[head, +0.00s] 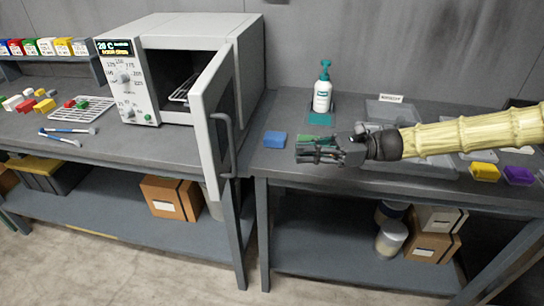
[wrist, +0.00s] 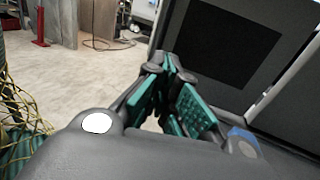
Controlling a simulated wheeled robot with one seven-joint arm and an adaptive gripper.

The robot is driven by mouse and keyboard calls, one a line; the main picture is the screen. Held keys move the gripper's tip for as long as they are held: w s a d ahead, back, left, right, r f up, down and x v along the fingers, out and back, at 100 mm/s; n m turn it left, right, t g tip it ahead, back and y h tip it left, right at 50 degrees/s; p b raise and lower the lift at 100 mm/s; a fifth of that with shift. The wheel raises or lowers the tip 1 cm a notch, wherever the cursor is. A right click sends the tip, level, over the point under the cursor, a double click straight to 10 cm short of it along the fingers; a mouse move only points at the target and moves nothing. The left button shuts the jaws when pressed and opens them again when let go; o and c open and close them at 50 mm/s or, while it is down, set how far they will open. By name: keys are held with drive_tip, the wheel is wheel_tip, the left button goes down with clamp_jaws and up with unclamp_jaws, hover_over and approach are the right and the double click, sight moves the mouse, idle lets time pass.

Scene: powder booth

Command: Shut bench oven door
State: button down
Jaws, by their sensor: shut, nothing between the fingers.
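The bench oven (head: 205,25) stands on the left bench, a pale grey box with a control panel on its left. Its door (head: 215,115) is hinged on the right and stands wide open, swung out past the bench's front edge. A dark bar handle (head: 228,145) runs down the door's outer face. A wire rack shows inside the oven. My gripper (head: 298,150) is shut and empty, to the right of the door and apart from it, above the right bench. In the wrist view my gripper's fingertips (wrist: 168,62) meet, with a dark-windowed panel beyond, probably the door (wrist: 283,25).
A blue block (head: 275,139) and a green piece lie near my gripper. A pump bottle (head: 322,90) stands behind it on a teal mat. Grey trays (head: 390,112) and coloured blocks lie to the right. A wire grid (head: 95,110) and small tools lie left of the oven.

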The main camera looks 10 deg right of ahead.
drive_tip(key=a+p, duration=0.2)
drive_tip(key=a, duration=1.1)
drive_tip(key=shift+a, duration=0.3)
drive_tip(key=shift+a+f, duration=0.1)
